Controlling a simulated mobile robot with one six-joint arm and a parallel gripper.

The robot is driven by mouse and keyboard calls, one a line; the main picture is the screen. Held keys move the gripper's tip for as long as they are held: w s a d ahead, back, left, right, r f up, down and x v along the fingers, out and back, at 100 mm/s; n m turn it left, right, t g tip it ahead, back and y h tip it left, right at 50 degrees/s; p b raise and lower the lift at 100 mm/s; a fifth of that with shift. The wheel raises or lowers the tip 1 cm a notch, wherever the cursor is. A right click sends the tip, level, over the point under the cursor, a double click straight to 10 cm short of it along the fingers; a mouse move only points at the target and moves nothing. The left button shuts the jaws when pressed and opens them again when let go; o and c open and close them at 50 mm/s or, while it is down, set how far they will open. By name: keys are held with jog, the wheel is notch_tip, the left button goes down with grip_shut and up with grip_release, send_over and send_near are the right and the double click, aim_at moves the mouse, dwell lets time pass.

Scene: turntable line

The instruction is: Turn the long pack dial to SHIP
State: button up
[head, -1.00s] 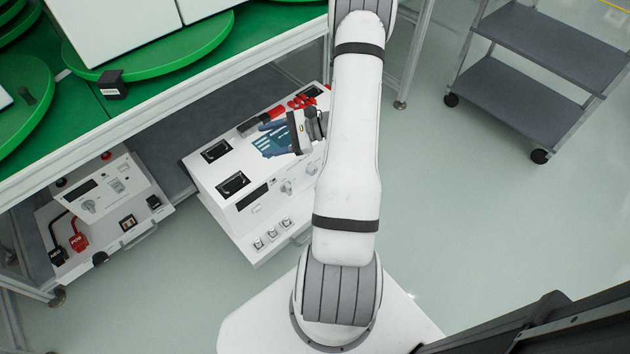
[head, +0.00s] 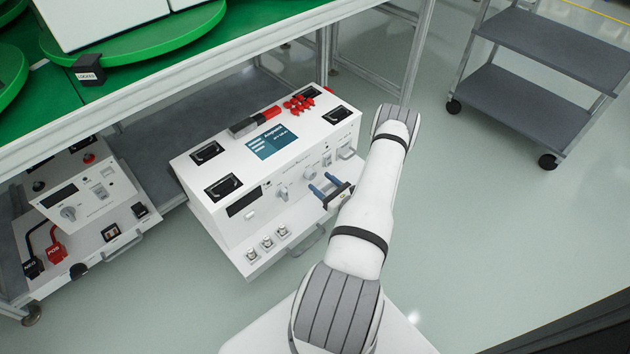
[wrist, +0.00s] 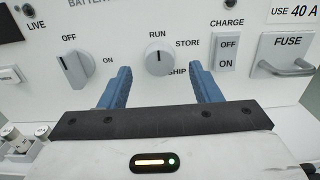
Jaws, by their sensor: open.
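The long pack (head: 215,220) is a white box at the shelf's edge. Its dial (wrist: 159,62) is a round grey knob in the middle of the wrist view, with RUN above it, STORE to its upper right and SHIP to its lower right. In the head view the dial (head: 310,175) is small on the front panel. My gripper (wrist: 159,70) is open, its blue fingers left and right of the dial in the picture and apart from it. In the head view my gripper (head: 322,183) faces the panel.
A lever switch (wrist: 74,70) marked ON is left of the dial; a CHARGE rocker switch (wrist: 226,52) and a FUSE handle (wrist: 287,55) are to the right. A smaller pack (head: 110,215) with its own knob stands left. A grey cart (head: 530,100) is at the back right.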

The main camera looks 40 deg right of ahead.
aim_at(313, 176)
jog(key=shift+w+a+b, duration=0.15)
jog(key=shift+w+b, duration=0.25)
jog(key=shift+w, duration=1.4)
jog(key=c, duration=1)
jog(key=shift+o, duration=0.2)
